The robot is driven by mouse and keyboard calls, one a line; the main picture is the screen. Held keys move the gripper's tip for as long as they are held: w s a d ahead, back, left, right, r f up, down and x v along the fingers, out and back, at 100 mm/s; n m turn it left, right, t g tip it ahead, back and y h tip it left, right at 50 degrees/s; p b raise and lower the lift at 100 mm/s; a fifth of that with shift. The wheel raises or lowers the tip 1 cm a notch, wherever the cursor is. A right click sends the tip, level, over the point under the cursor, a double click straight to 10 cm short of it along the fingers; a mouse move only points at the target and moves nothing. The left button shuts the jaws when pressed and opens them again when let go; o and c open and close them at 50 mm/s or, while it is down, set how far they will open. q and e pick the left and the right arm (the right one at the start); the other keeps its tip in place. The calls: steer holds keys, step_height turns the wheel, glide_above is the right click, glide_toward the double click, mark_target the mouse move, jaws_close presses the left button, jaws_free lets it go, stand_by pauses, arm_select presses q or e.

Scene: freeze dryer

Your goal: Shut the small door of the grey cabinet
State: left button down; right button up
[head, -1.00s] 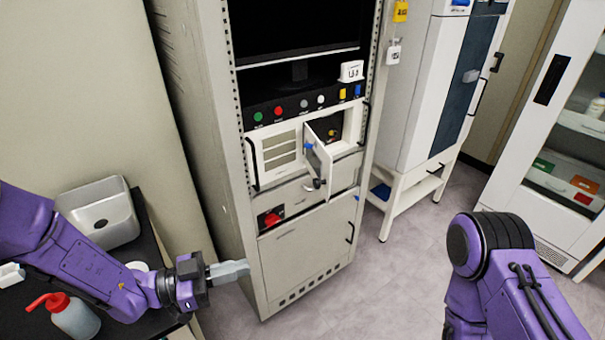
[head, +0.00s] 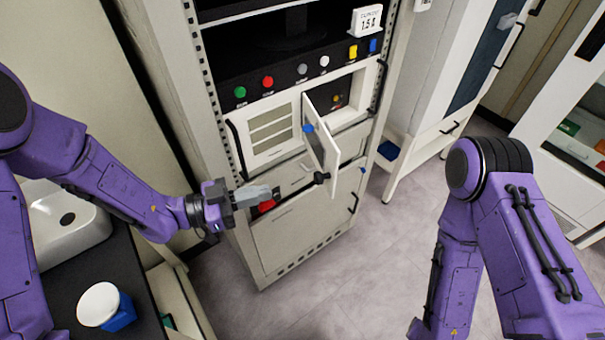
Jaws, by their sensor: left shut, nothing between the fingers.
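The grey cabinet (head: 290,235) stands in the middle of the head view. Its small door (head: 320,143) is swung open and sticks out towards me, with a blue piece and a dark knob on it. The opening (head: 347,92) behind it shows a dark inside. My left gripper (head: 268,193) is shut and empty, in front of the cabinet's lower left, left of the small door and apart from it. My right arm (head: 470,230) is at the right; its gripper is out of view.
A row of coloured buttons (head: 303,68) runs above the door. A red knob (head: 266,205) lies just behind my left gripper. A black counter (head: 100,265) with a sink (head: 65,225) and a white-lidded blue container (head: 103,306) is at left. The floor (head: 345,275) ahead is clear.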

mark_target(315, 179)
arm_select(q)
steer(key=p+x, duration=0.1)
steer(key=x, duration=0.2)
steer(key=p+x, duration=0.1)
steer(key=x, duration=0.2)
steer(key=w+p+x, duration=0.1)
steer(key=x, duration=0.2)
steer(key=shift+s+a+f, duration=0.1)
steer(key=shift+a+f, duration=0.05)
steer(key=shift+a, duration=0.05)
steer(key=shift+s+d, duration=0.1)
steer(key=shift+d, duration=0.45)
steer(key=shift+f, duration=0.1)
steer(key=shift+w, duration=0.25)
steer(key=shift+s, duration=0.1)
